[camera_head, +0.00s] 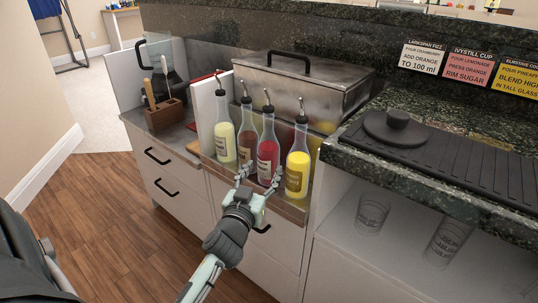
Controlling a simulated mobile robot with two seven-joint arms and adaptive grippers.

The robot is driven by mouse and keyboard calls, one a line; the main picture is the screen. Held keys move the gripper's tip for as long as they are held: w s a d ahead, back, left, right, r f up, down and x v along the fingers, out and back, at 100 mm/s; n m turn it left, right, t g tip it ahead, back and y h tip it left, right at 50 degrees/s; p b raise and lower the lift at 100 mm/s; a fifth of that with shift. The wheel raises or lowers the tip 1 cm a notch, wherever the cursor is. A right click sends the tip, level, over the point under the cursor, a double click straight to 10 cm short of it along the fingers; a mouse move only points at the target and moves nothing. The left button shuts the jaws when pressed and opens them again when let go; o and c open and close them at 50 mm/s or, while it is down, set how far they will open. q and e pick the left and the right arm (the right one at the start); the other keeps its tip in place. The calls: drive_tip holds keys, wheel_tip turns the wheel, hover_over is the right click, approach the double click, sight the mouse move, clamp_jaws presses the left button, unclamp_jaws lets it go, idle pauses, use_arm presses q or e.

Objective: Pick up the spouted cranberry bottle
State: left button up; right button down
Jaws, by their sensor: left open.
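The spouted red bottle (268,146), which looks like the cranberry one, stands upright in a row of several spouted bottles on the steel counter ledge. My left gripper (260,173) is open in front of its lower part. One finger overlaps the lower part of the brown bottle (247,138) in the picture, and the other overlaps the red bottle's lower right. I cannot tell whether the fingers touch the glass. The red bottle's base is partly hidden by the fingers. My right gripper is not in view.
A pale yellow bottle (225,138) stands left of the brown one, and a bright yellow bottle (297,168) stands close on the right. A lidded steel box (300,85) is behind them. A granite counter (435,165) with a black mat is at right. A wooden holder (166,116) stands at left.

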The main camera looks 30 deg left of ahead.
sight(265, 165)
use_arm(q)
drive_tip(key=x, duration=0.4)
drive_tip(key=shift+a, duration=0.1)
drive_tip(key=shift+c, duration=0.7)
drive_tip(key=c, duration=1)
drive_tip(key=shift+w, duration=0.1)
drive_tip(key=shift+c, duration=0.7)
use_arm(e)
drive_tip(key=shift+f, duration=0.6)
use_arm(q)
drive_tip(key=shift+r, duration=0.1)
